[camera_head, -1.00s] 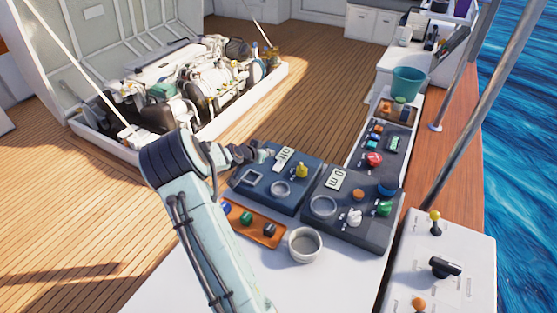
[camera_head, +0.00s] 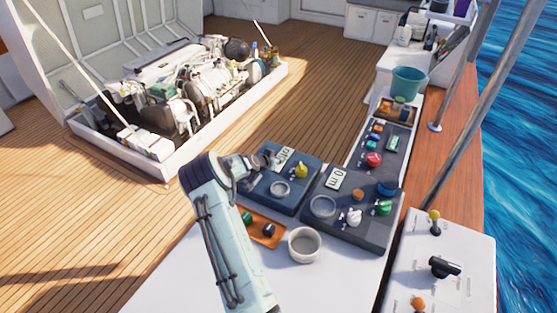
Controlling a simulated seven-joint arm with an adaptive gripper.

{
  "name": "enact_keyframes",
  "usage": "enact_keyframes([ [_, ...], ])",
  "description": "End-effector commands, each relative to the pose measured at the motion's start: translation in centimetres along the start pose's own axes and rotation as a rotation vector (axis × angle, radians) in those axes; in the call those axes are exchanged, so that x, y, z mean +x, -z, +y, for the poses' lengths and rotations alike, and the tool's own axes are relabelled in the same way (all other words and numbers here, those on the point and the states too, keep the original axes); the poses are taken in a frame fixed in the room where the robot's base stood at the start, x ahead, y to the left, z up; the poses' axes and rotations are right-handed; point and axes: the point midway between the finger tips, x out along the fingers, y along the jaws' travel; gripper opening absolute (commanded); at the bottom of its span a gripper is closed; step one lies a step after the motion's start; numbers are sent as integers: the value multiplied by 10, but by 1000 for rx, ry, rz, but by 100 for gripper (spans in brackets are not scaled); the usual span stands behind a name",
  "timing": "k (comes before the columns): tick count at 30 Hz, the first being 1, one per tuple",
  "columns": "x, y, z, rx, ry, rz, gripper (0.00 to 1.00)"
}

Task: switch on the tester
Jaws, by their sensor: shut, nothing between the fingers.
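No thing in view can be told for certain as the tester, and no switch on one is clear. My gripper (camera_head: 268,159) is shut and empty, over or beside the blue tray's far left corner. My arm hides part of that tray; contact cannot be told.
A grey cup (camera_head: 305,245) and an orange tray (camera_head: 267,239) stand at the bench's front. A teal bucket (camera_head: 408,80) stands at the back. A white console (camera_head: 458,222) with a black lever (camera_head: 445,267) is at right. The open engine hatch (camera_head: 175,170) lies left.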

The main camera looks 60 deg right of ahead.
Motion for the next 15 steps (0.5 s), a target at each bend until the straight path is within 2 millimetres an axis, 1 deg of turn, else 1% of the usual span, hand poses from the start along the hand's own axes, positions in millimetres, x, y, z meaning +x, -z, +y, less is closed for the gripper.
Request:
enact_keyframes([
  [2, 1, 0, 0, 2, -1, -13, 0],
  [6, 7, -3, 0, 4, -2, -104, 0],
  [15, 5, -5, 0, 1, -3, -102, 0],
])
